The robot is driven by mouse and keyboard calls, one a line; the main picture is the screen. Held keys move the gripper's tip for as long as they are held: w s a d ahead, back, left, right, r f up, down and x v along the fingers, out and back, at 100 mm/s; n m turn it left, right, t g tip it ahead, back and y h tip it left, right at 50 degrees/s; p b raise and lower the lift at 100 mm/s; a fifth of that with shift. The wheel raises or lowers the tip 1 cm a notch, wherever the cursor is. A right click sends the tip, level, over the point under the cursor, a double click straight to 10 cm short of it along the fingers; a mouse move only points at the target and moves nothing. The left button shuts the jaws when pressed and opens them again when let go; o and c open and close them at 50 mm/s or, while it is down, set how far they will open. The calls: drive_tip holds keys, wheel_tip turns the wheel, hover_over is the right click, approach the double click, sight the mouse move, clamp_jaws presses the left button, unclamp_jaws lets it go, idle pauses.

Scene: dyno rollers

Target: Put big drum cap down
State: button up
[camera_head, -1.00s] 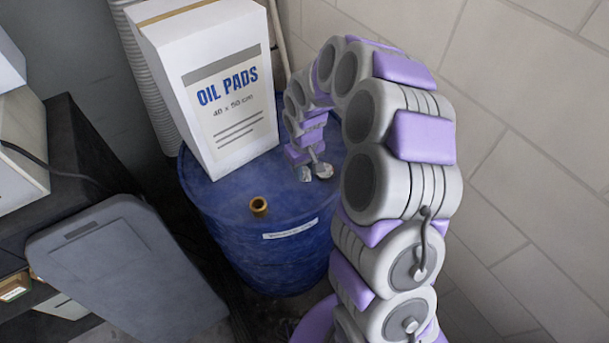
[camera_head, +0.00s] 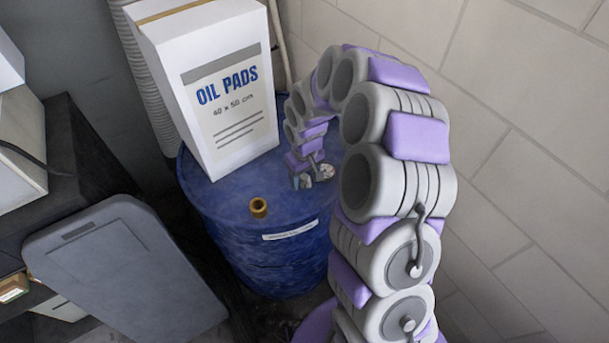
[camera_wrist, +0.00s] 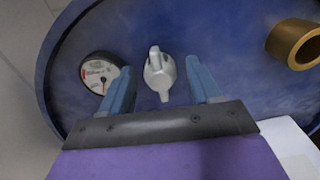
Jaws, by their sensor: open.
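A pale grey cap with a raised grip (camera_wrist: 160,75) lies on the blue drum top, between my gripper's fingers in the wrist view. I take it for the big drum cap. My gripper (camera_wrist: 158,78) is open, with its two blue fingers apart on either side of the cap and a visible gap to each. In the head view my gripper (camera_head: 308,178) is low over the right part of the blue drum (camera_head: 222,202). The cap is small and partly hidden there by the fingers.
A round dial gauge (camera_wrist: 98,72) lies just left of the fingers in the wrist view. A hollow brass collar (camera_wrist: 293,44) stands to the right. A white oil pads box (camera_head: 235,110) stands on the drum. A tiled wall (camera_head: 520,150) is close on the right.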

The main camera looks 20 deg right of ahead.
sight(305, 176)
wheel_tip(305, 176, up, 12)
drive_tip(key=p, duration=0.3)
drive_tip(key=s+a+r, duration=0.1)
drive_tip(key=s+r, duration=0.4)
drive_tip(key=s, duration=0.3)
drive_tip(key=s+r, duration=0.4)
drive_tip(key=s, duration=0.4)
drive_tip(key=s+r+m+g, duration=0.1)
drive_tip(key=s+m, duration=0.2)
drive_tip(key=s, duration=1.5)
drive_tip(key=shift+s+d+r+m+g, duration=0.15)
drive_tip(key=shift+d+r+m+g, duration=0.15)
drive_tip(key=shift+d+g, duration=0.15)
drive_tip(key=shift+c, duration=0.3)
